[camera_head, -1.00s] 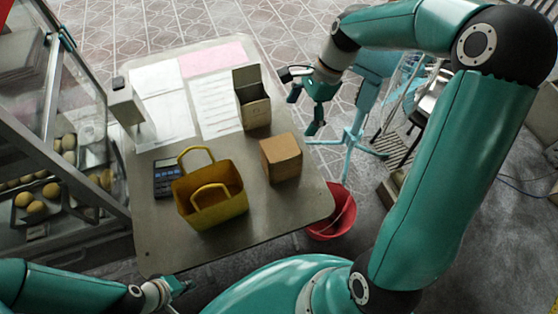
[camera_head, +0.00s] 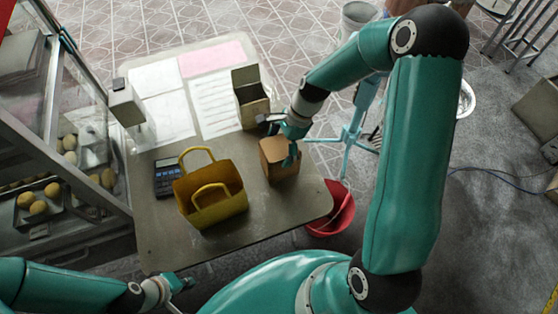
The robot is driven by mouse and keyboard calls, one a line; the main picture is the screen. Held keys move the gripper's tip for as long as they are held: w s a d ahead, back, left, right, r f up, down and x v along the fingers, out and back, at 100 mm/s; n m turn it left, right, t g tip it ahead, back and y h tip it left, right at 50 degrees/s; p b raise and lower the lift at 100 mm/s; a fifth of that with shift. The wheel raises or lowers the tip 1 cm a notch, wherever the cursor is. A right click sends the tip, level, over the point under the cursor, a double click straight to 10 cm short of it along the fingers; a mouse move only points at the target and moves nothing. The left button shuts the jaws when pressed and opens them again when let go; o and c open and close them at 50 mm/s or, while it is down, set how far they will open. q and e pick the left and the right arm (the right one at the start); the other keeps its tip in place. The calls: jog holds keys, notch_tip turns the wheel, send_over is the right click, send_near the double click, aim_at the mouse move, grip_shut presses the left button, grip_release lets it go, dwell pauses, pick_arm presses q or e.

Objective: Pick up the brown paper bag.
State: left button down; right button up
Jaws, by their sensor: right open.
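The brown paper bag (camera_head: 277,168), a boxy upright brown shape, stands on the table right of the yellow bag in the head view. My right gripper (camera_head: 279,138) is open at the bag's far upper side. One finger overlaps the bag's right part in the picture, and the other reaches left behind its top edge. I cannot tell whether either finger touches it. Part of the bag's top right is hidden by the gripper. My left gripper (camera_head: 180,284) is low at the table's front edge, far from the bag; its jaws are too small to read.
A yellow handled bag (camera_head: 217,204) stands close left of the brown bag. An open olive-brown box (camera_head: 252,110) stands just behind. A calculator (camera_head: 166,178), papers (camera_head: 213,98) and a pink sheet (camera_head: 212,60) lie on the table (camera_head: 262,222). A red bucket (camera_head: 334,222) is beside it.

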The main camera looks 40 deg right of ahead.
jog(key=c, duration=1.3)
